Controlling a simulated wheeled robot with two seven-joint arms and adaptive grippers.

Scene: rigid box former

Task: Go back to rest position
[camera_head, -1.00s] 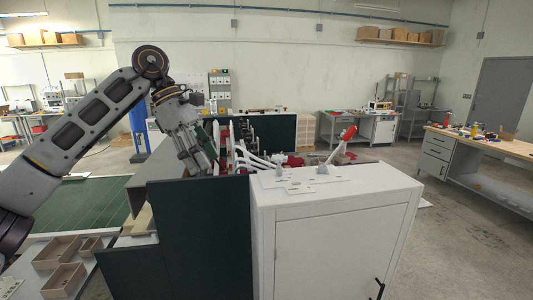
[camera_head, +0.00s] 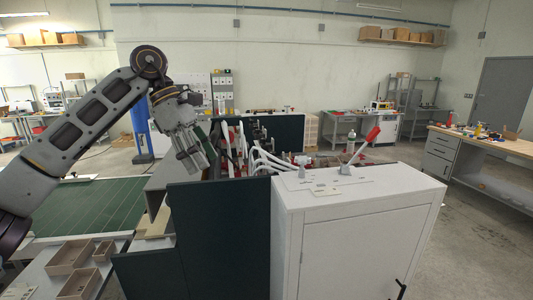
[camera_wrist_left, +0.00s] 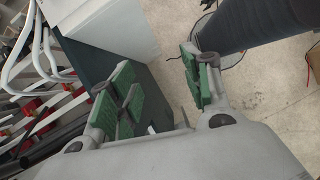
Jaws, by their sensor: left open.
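My left gripper (camera_head: 190,150) is at the end of the arm that comes in from the left, with its fingers pointing down beside the box former machine (camera_head: 262,160). In the left wrist view, its green-padded fingers (camera_wrist_left: 160,90) are spread apart with nothing between them. The white machine cabinet (camera_head: 360,215) and dark green panel (camera_head: 225,235) stand in front of and to the right of the gripper. My right gripper does not show.
Small beige trays (camera_head: 70,257) lie on the grey surface at the lower left, near a green belt (camera_head: 95,205). A red-handled lever (camera_head: 366,140) stands up from the cabinet top. A workbench (camera_head: 480,150) is at the right, with open floor before it.

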